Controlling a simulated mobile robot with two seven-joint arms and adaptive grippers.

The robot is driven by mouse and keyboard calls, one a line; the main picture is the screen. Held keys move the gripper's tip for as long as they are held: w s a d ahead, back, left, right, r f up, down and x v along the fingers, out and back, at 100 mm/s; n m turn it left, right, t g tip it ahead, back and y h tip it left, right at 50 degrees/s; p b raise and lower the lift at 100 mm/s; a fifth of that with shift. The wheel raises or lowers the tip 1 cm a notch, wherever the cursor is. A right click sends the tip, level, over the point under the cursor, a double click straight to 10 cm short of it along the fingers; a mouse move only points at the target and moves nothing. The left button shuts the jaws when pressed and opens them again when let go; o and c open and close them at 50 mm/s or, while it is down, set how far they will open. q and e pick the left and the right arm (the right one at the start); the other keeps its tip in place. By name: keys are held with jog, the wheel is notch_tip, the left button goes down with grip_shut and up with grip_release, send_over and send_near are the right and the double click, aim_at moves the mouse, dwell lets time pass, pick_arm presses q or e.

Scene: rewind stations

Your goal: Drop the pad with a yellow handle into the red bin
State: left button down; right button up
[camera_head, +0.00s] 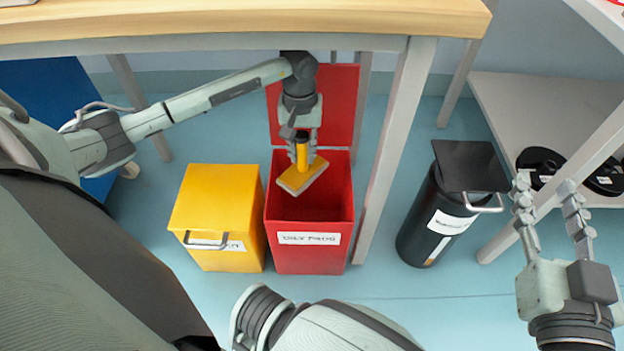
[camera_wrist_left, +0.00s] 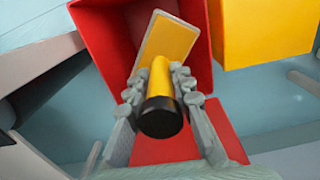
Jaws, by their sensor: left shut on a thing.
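The pad (camera_head: 303,175) is a tan block with a yellow handle (camera_head: 302,156). My left gripper (camera_head: 302,150) is shut on the yellow handle and holds the pad tilted over the opening of the red bin (camera_head: 308,258). The bin's lid (camera_head: 340,100) stands open at the back, and its front label reads "OILY PADS". In the left wrist view the handle (camera_wrist_left: 160,95) sits between the fingers, with the pad (camera_wrist_left: 167,50) beyond it against the red bin (camera_wrist_left: 95,40). My right gripper (camera_head: 549,205) is open and empty at the right.
A closed yellow bin (camera_head: 215,205) stands directly left of the red bin. A wooden-topped table (camera_head: 240,20) is above, with a leg (camera_head: 398,150) right of the red bin. A black bin (camera_head: 430,225) and a shelf with black reels (camera_head: 540,165) are further right.

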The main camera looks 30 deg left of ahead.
aim_at(301, 135)
pick_arm(q)
jog(key=c, duration=1.3)
grip_release()
jog(key=shift+o, duration=0.2)
notch_tip(301, 135, up, 8)
jog(key=shift+f, duration=0.2)
